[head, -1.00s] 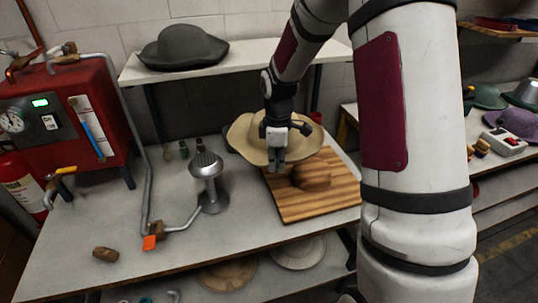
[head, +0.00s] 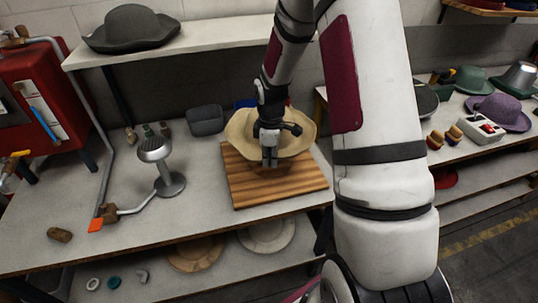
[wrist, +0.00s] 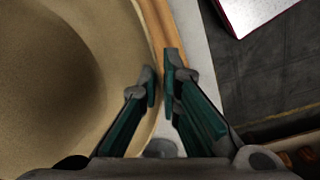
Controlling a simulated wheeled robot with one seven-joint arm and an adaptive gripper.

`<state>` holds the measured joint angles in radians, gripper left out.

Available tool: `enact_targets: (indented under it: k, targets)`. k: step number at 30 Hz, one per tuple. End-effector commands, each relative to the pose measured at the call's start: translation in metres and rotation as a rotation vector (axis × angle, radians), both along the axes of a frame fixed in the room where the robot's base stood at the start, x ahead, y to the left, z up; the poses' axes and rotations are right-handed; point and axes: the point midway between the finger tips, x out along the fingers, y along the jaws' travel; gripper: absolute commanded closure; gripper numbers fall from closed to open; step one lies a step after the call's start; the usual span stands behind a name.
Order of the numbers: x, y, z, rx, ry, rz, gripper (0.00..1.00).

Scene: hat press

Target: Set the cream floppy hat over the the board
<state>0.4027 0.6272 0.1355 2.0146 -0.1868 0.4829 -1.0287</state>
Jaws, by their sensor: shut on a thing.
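The cream floppy hat (head: 300,137) is in my gripper (head: 269,160), over the back part of the striped wooden board (head: 248,190) in the head view. In the wrist view, the hat (wrist: 60,80) fills the left side, with its brim edge reaching the fingers. My gripper (wrist: 161,85) is shut on that brim. The board's front part is bare. Whether the hat touches the board cannot be told, and the rounded wooden form on the board is mostly hidden by my gripper and the hat.
A metal steamer head (head: 156,155) on a stand is left of the board. A grey box (head: 205,120) stands behind it. A dark hat (head: 133,28) lies on the raised shelf. A wooden piece (head: 60,235) lies at the table's front left. More hats (head: 265,235) lie below the table.

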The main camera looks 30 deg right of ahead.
Motion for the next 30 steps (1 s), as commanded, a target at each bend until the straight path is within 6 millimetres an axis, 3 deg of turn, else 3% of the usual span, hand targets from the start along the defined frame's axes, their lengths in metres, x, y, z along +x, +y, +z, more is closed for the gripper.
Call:
enact_targets:
  k: [30]
  targets:
    - [0.001,0.000,-0.075,0.001,0.001,0.001,1.00]
